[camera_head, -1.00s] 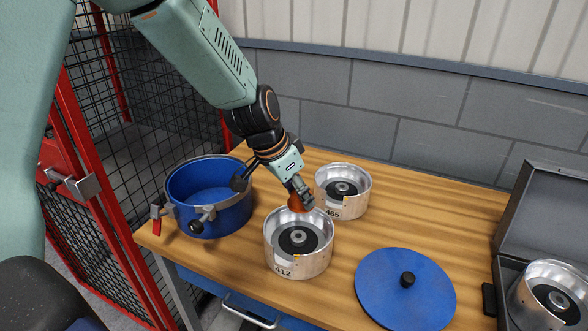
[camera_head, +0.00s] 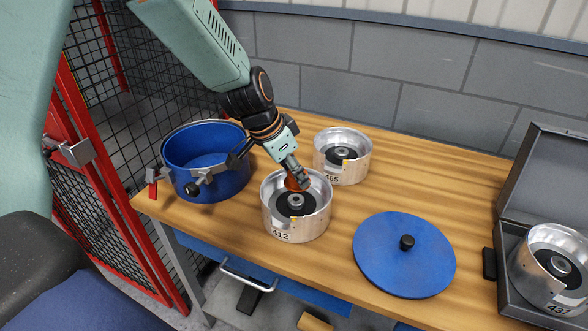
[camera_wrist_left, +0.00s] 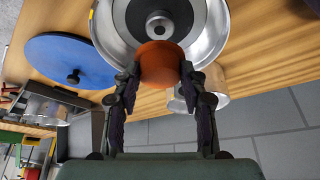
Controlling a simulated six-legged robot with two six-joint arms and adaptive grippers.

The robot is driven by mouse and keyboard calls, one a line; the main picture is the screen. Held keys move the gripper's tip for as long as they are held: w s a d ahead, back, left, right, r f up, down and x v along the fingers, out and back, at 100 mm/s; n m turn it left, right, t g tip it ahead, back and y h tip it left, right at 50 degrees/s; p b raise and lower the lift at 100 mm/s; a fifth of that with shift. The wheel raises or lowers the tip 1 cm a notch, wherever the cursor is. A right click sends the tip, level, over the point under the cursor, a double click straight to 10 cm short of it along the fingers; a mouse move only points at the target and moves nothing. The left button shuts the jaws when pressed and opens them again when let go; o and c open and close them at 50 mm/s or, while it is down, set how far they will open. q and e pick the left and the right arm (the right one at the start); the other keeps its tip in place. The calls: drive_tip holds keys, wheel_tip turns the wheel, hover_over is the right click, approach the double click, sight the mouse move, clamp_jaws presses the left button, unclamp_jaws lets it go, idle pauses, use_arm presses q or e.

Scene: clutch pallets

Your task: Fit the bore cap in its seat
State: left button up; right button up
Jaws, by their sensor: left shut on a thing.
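My left gripper (camera_head: 295,178) is shut on the orange bore cap (camera_head: 293,184). In the left wrist view the cap (camera_wrist_left: 160,64) sits between the two fingertips (camera_wrist_left: 159,72). The cap is over the rim of the silver drum marked 412 (camera_head: 287,226), on the far side of its central hub (camera_head: 296,201). In the wrist view the cap overlaps the near edge of the drum's dark centre (camera_wrist_left: 152,14). I cannot tell whether the cap touches the drum. My right gripper is not in view.
A second drum marked 465 (camera_head: 345,168) stands behind. An open blue pot (camera_head: 212,185) with clamps is at the left, its blue lid (camera_head: 390,270) at the right. A grey case (camera_head: 520,283) holds a drum marked 437 (camera_head: 555,270). The wooden bench (camera_head: 455,175) is clear at back right.

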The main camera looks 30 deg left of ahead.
use_arm(q)
drive_tip(key=shift+s+a+r, duration=0.1)
drive_tip(key=shift+s, duration=0.15)
drive_tip(key=shift+w, duration=0.1)
drive_tip(key=shift+w+f, duration=0.2)
drive_tip(key=shift+s+r, duration=0.15)
drive_tip(key=shift+s, duration=0.05)
idle(0.8)
drive_tip(key=shift+w, duration=0.1)
drive_tip(key=shift+f+b, duration=0.5)
drive_tip(key=shift+b, duration=0.15)
drive_tip(key=shift+f, duration=0.15)
